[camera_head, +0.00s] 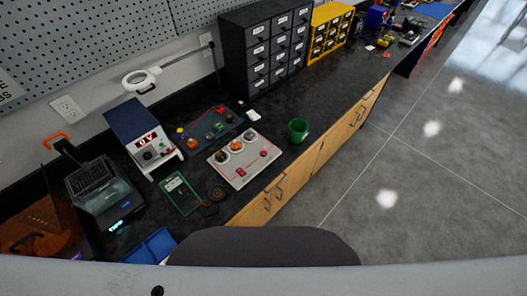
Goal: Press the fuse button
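A light grey panel (226,174) lies on the dark workbench, near its front edge. It carries several round orange and dark parts along its back, a small red part (240,172) near its front and another red part (265,153) at its right. I cannot tell which of these is the fuse button, as any labels are too small to read. Neither of my grippers is in view, and nothing of mine touches the panel.
A dark blue meter box (132,124), a dark board (209,129), a green multimeter (180,195) and a green cup (298,131) surround the panel. Black (246,62) and yellow (318,20) drawer cabinets stand behind. Open floor (420,160) lies to the right.

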